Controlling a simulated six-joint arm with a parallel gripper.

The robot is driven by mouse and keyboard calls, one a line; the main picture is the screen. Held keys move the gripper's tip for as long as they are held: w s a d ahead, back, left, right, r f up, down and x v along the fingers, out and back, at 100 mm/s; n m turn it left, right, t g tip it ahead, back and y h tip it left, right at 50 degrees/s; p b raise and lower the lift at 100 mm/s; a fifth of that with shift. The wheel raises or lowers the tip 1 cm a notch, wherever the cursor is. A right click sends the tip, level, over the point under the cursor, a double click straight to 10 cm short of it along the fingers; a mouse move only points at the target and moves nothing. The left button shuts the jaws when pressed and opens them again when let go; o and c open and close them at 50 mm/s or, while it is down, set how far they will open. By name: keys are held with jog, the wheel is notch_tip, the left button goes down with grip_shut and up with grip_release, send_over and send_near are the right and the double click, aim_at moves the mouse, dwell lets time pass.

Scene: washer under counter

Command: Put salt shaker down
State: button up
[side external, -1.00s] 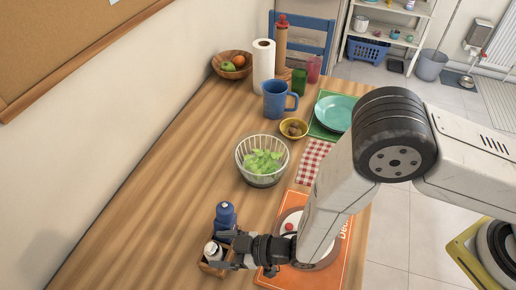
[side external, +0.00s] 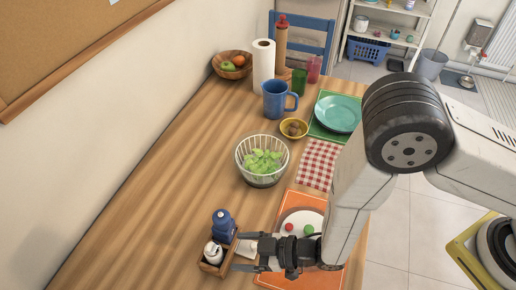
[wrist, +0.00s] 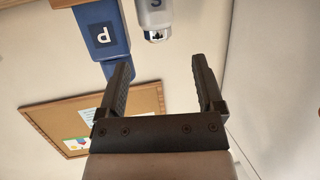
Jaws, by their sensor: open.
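The white and silver salt shaker (side external: 213,253), marked S, stands upright in the small wooden caddy (side external: 214,269). My gripper (side external: 240,252) is open and empty, just right of the caddy and apart from the shakers. In the wrist view its two fingers (wrist: 163,68) are spread with nothing between them.
An orange mat (side external: 285,210) lies under my gripper and wrist. A wire bowl of greens (side external: 262,161) stands behind. A checked napkin (side external: 318,164), blue mug (side external: 276,100) and teal plate (side external: 338,113) are farther back. The table left of the bowl is clear.

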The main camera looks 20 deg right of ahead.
jog(key=w+d+r+m+h, duration=0.35)
jog(key=w+d, duration=0.25)
jog(key=d, duration=0.3)
jog(key=w+d+r+m+h, duration=0.2)
jog(key=w+d+r+h, duration=0.3)
jog(key=d, duration=0.5)
jog(key=s+d+r+m+g+h, duration=0.2)
jog(key=s+d+r, duration=0.2)
jog(key=d, duration=0.5)
jog(key=s+d+r+m+g+h, duration=0.1)
jog(key=s+d+r+m+g, duration=0.2)
jog(key=s+d, duration=0.3)
jog(key=d, duration=0.4)
jog(key=shift+s+r+m+g+h, duration=0.15)
jog(key=shift+r+m+g+h, duration=0.15)
jog(key=shift+r+m+h, duration=0.05)
